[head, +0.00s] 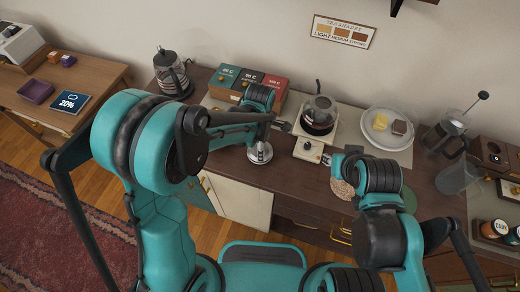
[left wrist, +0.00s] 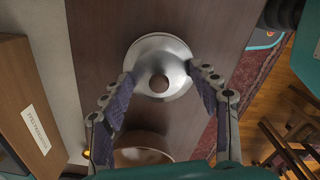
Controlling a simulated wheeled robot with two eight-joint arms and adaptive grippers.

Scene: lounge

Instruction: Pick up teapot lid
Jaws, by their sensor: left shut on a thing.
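A round silver domed piece, which looks like the teapot lid (left wrist: 160,53), shows in the left wrist view with a brown circle at its centre. In the head view the lid (head: 260,154) is at the dark counter's front edge. I cannot tell whether the lid is lifted clear of the counter. In the head view my left fingers are mostly hidden by the wrist. My right arm is over the right part of the counter; its fingers do not show.
A glass-and-metal pot (head: 172,72) stands at the counter's left end. Colored boxes (head: 245,82), a glass carafe (head: 319,112) on a white machine, a plate (head: 388,128) with food and a French press (head: 447,130) stand along the back. A brown rounded object (left wrist: 143,150) lies below the lid in the left wrist view.

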